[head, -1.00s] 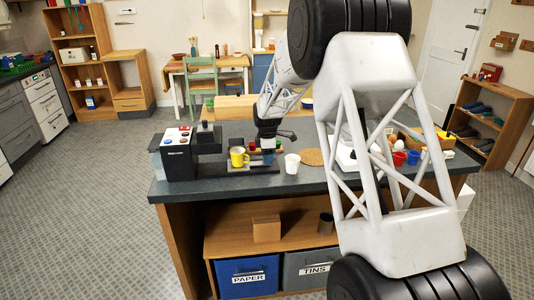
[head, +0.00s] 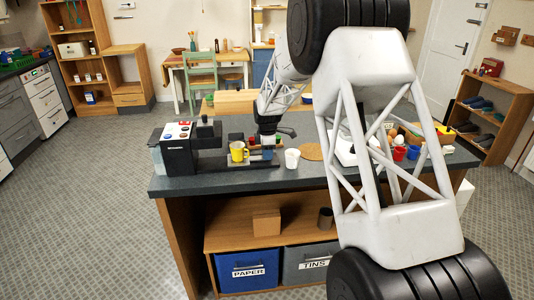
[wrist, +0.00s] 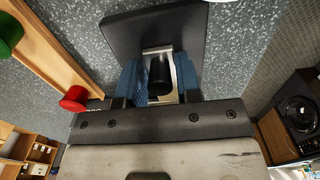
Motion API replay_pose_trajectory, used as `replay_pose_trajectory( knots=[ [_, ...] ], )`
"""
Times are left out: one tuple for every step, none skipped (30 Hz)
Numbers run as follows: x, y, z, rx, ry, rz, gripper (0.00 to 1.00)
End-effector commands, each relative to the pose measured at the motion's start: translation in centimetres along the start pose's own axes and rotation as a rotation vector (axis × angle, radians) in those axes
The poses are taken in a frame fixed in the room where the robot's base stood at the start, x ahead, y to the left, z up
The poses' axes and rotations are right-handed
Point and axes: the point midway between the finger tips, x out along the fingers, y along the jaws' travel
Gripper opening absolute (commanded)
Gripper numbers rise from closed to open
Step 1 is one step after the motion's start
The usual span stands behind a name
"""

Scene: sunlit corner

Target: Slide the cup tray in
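The cup tray (head: 232,165) is a flat dark slab sticking out to the right from the black coffee machine (head: 179,152) on the counter. A yellow cup (head: 238,152) stands by the tray, close to the machine. My gripper (head: 268,154) points down at the tray's outer end. In the wrist view the tray (wrist: 125,35) is a dark slab with a pale metal bracket and a black upright handle (wrist: 160,76). My blue fingers (wrist: 160,84) stand on either side of the handle, with narrow gaps that look open; contact is hard to tell.
A wooden rack with red and green knobs (wrist: 74,98) lies close beside my gripper. A white cup (head: 292,158) stands just right of it, before a round cork mat (head: 312,151). Red and blue cups (head: 399,153) are farther right.

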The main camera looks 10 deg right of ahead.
Motion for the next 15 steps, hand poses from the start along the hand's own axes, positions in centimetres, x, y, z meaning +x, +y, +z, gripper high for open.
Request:
replay_pose_trajectory(
  knots=[
    [0.01,-0.01,0.00,0.000,0.000,0.000,0.17],
    [0.01,-0.01,0.00,0.000,0.000,0.000,0.17],
    [0.00,-0.01,0.00,0.000,0.000,0.000,0.17],
    [0.00,-0.01,0.00,0.000,0.000,0.000,0.17],
    [0.00,-0.01,0.00,0.000,0.000,0.000,0.17],
    [0.00,-0.02,0.00,0.000,0.000,0.000,0.17],
    [0.00,-0.02,0.00,0.000,0.000,0.000,0.17],
    [0.00,-0.02,-0.01,0.000,0.000,0.000,0.17],
    [0.01,-0.02,-0.03,0.000,0.000,0.000,0.17],
    [0.00,-0.02,-0.06,0.000,0.000,0.000,0.17],
    [0.01,-0.02,-0.11,0.000,0.000,0.000,0.17],
    [0.01,-0.02,-0.20,0.000,0.000,-0.001,0.17],
    [0.01,-0.02,-0.28,0.000,0.000,0.000,0.17],
    [0.01,-0.02,-0.38,0.000,0.000,-0.001,0.17],
    [0.01,-0.02,-0.54,0.000,0.000,-0.001,0.17]
  ],
)
